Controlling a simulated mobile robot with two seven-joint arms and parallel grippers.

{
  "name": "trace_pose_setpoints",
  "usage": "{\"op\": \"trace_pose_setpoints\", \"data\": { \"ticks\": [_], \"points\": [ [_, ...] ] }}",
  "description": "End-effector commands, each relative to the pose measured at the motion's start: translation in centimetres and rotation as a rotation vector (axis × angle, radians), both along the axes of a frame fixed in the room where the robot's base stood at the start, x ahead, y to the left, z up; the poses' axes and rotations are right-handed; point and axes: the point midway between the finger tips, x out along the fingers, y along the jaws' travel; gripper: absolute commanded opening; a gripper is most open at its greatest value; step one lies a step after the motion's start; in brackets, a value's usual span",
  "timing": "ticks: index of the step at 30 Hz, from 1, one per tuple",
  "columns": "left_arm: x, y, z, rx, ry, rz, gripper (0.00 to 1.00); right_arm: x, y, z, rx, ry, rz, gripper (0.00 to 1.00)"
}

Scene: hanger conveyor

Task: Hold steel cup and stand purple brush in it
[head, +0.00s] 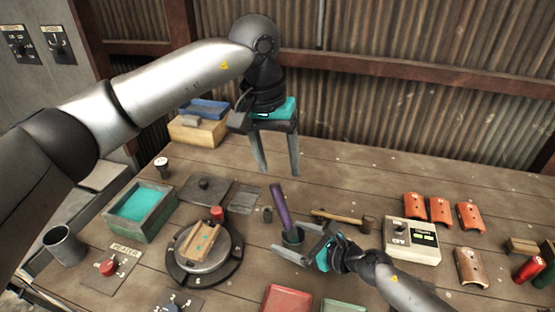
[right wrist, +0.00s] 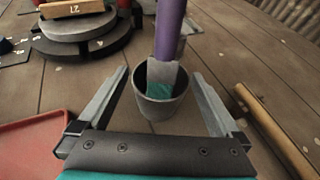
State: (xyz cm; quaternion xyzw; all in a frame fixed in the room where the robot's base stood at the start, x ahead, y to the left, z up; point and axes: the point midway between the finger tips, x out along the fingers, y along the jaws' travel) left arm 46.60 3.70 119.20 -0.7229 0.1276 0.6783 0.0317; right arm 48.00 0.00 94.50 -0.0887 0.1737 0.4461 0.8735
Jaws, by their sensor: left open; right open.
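The steel cup (right wrist: 152,106) is a small grey cup standing upright on the table; it also shows in the head view (head: 290,240). The purple brush (head: 280,207) stands in it, handle up and leaning slightly. In the right wrist view, the brush's purple handle (right wrist: 170,30) leads down to a grey ferrule, with teal at the bottom inside the cup. My right gripper (head: 303,238) is open, with its fingers on either side of the cup and gaps beside it. My left gripper (head: 278,173) is open and empty, pointing down above the table behind the brush.
A round turntable (head: 204,256) with a wooden block is left of the cup. A hammer (head: 340,217) lies just behind it, right. A teal-filled tray (head: 140,211) and a grey mug (head: 64,246) are at the left. A control box (head: 412,241) and orange curved pieces (head: 440,210) are at the right.

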Motion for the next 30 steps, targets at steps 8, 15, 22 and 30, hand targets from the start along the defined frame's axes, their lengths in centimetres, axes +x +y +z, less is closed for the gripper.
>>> {"op": "trace_pose_setpoints", "data": {
  "ticks": [8,15,22,30],
  "points": [
    [0.0,0.0,0.0,0.0,0.0,0.0,0.65,-1.2,-1.7,0.7,-0.003,-0.001,0.0,1.0],
    [0.0,0.0,0.0,0.0,0.0,0.0,0.65,-3.5,-4.8,2.3,-0.004,0.001,0.001,1.0],
    [0.0,0.0,0.0,0.0,0.0,0.0,0.65,-5.5,-7.4,3.7,-0.003,0.001,0.001,1.0],
    [0.0,0.0,0.0,0.0,0.0,0.0,0.65,-6.5,-8.9,4.5,-0.001,0.001,0.0,1.0]
  ]
}}
